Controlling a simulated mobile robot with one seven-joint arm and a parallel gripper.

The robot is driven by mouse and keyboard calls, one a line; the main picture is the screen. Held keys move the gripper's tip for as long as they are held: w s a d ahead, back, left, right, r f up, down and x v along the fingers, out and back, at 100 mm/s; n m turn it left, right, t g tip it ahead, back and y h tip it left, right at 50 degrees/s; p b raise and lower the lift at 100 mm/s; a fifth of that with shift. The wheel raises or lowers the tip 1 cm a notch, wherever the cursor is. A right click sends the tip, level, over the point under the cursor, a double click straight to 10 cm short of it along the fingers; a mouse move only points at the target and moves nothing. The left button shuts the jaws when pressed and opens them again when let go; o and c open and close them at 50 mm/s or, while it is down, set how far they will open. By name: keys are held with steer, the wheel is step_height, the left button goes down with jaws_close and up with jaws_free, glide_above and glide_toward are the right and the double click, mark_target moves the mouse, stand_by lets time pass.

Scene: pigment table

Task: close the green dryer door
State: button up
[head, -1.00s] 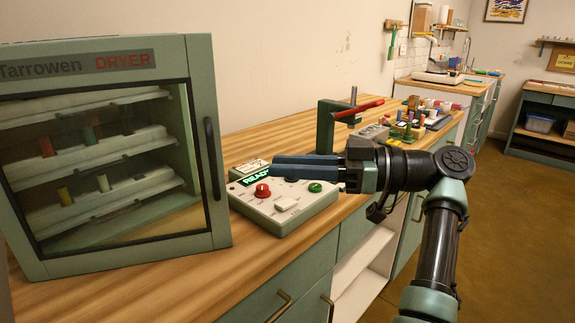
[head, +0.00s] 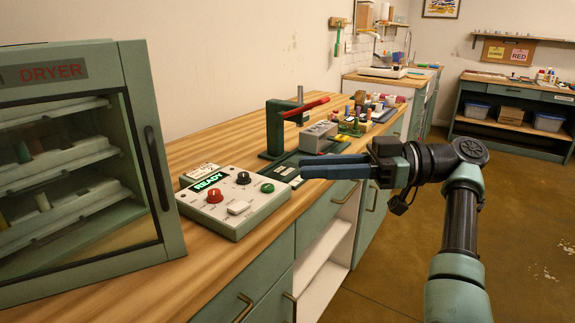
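The green dryer (head: 100,56) stands on the wooden counter at the left, its left part cut off by the picture edge. Its green-framed glass door (head: 147,130) has a dark upright handle (head: 157,168) on the right side. The door looks flush with the dryer front, and I see no clear gap. Trays with small jars show through the glass. My gripper (head: 303,167) is to the right of the door, well apart from it, pointing left above the counter's front edge. Its two blue fingers lie together with nothing between them.
A control box (head: 233,208) reading READY, with red, black and green knobs, sits on the counter (head: 205,148) right of the dryer. A green stand with a red lever (head: 305,108) and several jars are farther back. Open floor (head: 400,275) lies at the right.

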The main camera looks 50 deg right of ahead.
steer(key=shift+s+d, duration=0.3)
steer(key=shift+s, duration=0.1)
jaws_close()
steer(key=m+t+h+p, duration=0.4)
steer(key=m+h+p, duration=0.6)
steer(key=h, duration=0.5)
glide_toward(163, 189)
steer(key=p+x, duration=0.1)
steer(key=x, duration=0.6)
steer(key=shift+p, duration=0.4)
